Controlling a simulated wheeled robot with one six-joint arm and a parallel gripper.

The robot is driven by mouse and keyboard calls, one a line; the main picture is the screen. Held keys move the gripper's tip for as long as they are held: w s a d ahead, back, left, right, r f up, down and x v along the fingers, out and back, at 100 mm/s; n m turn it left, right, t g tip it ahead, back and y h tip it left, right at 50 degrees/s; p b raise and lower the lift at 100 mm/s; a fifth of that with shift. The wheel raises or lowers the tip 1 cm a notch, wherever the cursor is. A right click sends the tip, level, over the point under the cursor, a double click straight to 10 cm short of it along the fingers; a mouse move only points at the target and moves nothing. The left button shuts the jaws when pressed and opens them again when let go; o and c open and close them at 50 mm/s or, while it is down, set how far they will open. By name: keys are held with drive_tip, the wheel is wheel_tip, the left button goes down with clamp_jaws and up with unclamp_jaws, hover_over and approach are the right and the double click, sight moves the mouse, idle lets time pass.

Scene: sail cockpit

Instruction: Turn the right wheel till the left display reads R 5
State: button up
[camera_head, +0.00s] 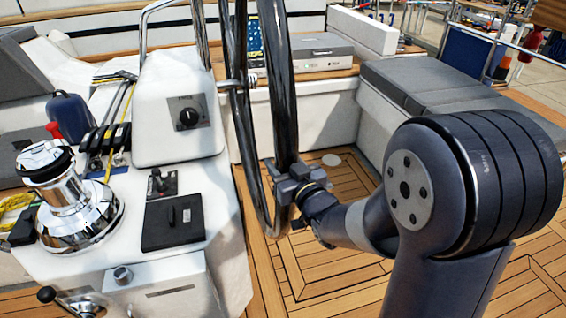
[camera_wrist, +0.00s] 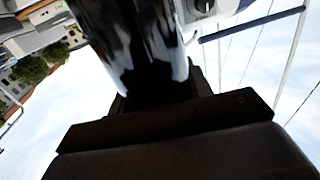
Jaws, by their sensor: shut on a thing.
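My gripper (camera_head: 288,186) is shut on the near part of the wheel's rim, low on the ring. In the wrist view the glossy black rim (camera_wrist: 140,50) runs down into my gripper (camera_wrist: 165,112). The jaws' contact with the rim is partly hidden there. No display reading R 5 or any other reading is legible in either view; the pedestal's visible face shows a round knob (camera_head: 188,117).
A chrome winch (camera_head: 75,200) stands on the white console at the left, with a black hatch panel (camera_head: 172,222) and a small lever (camera_head: 162,184) beside it. Grey cushioned seats (camera_head: 430,80) lie at the right behind my arm. The teak deck (camera_head: 330,270) below is clear.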

sight(279, 98)
drive_tip(key=shift+c, duration=0.7)
drive_tip(key=w+r+p, duration=0.1)
drive_tip(key=r+p, duration=0.3)
drive_tip(key=p, duration=0.1)
drive_tip(key=r+g+p, duration=0.1)
drive_tip(key=r+p, duration=0.4)
drive_tip(key=p, duration=0.1)
drive_tip(key=w+r+g+h+p, duration=0.1)
drive_tip(key=r+p, duration=0.4)
drive_tip(key=shift+w+a+r+p, duration=0.25)
drive_tip(key=shift+w+a+p, duration=0.05)
drive_tip(key=shift+a+p, duration=0.1)
drive_tip(key=shift+w+r+g+p, duration=0.25)
drive_tip(key=shift+r+g+p, duration=0.2)
drive_tip(key=shift+p, duration=0.3)
drive_tip(key=o, duration=1.4)
drive_tip(key=shift+f, duration=0.1)
drive_tip(key=shift+c, duration=0.2)
drive_tip(key=shift+s, duration=0.1)
drive_tip(key=v, duration=1)
drive_tip(key=shift+s, duration=0.3)
